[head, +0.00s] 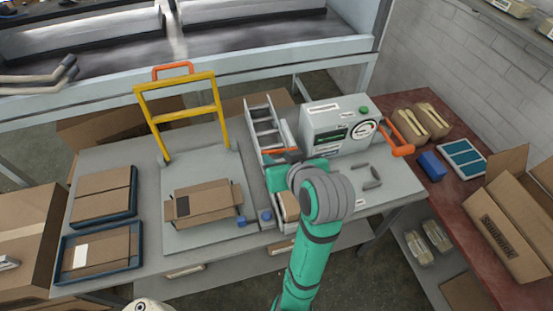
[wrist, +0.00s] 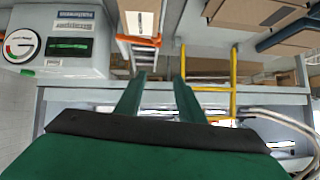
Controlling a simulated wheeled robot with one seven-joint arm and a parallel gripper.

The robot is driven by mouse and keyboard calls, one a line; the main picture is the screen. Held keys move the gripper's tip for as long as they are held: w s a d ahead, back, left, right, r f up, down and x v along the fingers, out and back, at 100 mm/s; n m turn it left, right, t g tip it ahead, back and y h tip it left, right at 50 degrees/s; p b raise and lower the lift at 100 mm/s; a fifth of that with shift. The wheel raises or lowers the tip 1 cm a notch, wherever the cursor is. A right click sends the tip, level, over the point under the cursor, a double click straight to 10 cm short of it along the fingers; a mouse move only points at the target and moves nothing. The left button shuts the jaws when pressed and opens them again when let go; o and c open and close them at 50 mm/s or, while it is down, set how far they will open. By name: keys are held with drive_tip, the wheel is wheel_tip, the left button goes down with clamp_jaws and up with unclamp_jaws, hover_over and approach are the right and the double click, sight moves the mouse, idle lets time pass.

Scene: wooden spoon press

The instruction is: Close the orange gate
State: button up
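An orange bar (head: 273,152), which looks like the gate, crosses the near end of a grey slatted chute (head: 263,127) on the table, left of the dial machine. In the wrist view the orange bar (wrist: 139,40) lies across the chute, above and left of the gap between my fingertips. My gripper (head: 272,167) is beside the bar in the head view, partly hidden by my wrist. In the wrist view my gripper (wrist: 158,77) has its two green fingers apart with nothing between them. I cannot tell whether a finger touches the bar.
The grey machine (head: 338,128) with an orange lever (head: 399,137) stands close on the right. Blue trays with boxes lie farther left.

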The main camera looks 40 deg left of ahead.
drive_tip(key=w+a+r+n+g, duration=0.3)
drive_tip(key=a+r, duration=0.2)
drive_tip(key=a, duration=0.3)
drive_tip(key=w+d+f+g+h, duration=0.1)
drive_tip(key=d+f, duration=0.1)
drive_tip(key=w+d+f+m+g+h, duration=0.1)
drive_tip(key=w+f, duration=0.1)
drive_tip(key=f, duration=0.1)
drive_tip(key=w+d+f+g+h, duration=0.1)
drive_tip(key=d+f, duration=0.1)
drive_tip(key=f, duration=0.1)
drive_tip(key=shift+w+d+m, duration=0.3)
drive_tip(key=shift+w+d, duration=0.05)
drive_tip(key=x, duration=1)
drive_tip(key=shift+s+f, duration=0.25)
drive_tip(key=c, duration=0.8)
clamp_jaws()
drive_tip(key=shift+s+a+f+h, duration=0.1)
drive_tip(key=shift+h, duration=0.2)
